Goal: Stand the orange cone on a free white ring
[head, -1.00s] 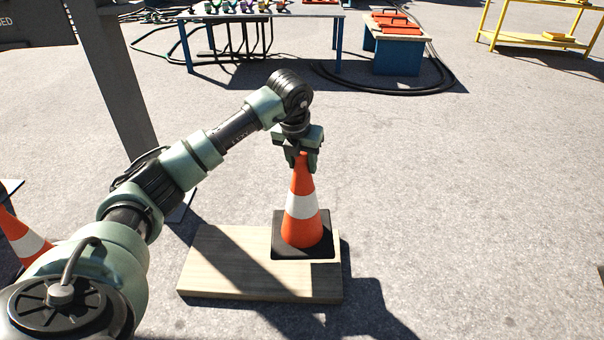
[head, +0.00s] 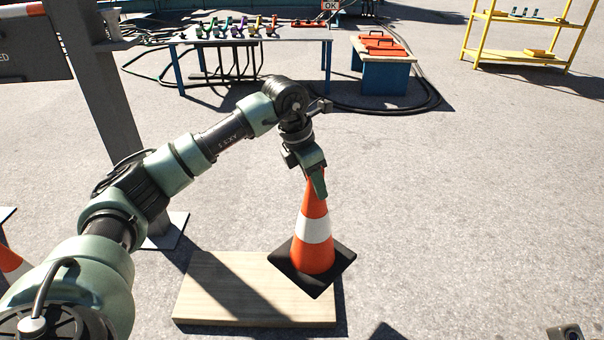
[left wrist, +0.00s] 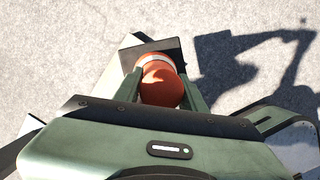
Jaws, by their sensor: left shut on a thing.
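The orange cone (head: 313,232) has a white band and a square black base. My left gripper (head: 315,178) is shut on its top from above. The cone leans slightly and its base is turned askew over the right part of a wooden board (head: 225,295), one corner reaching past the board's edge. It looks raised off the board, but the gap is hard to judge. In the left wrist view the cone (left wrist: 160,82) sits between the two fingers, its base beyond. No white ring shows in either view.
A second cone (head: 12,262) is partly cut off at the left edge, near a grey post (head: 110,100). A table with coloured items (head: 250,40), a blue bench (head: 385,75) and a yellow rack (head: 525,55) stand behind. Open pavement lies to the right.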

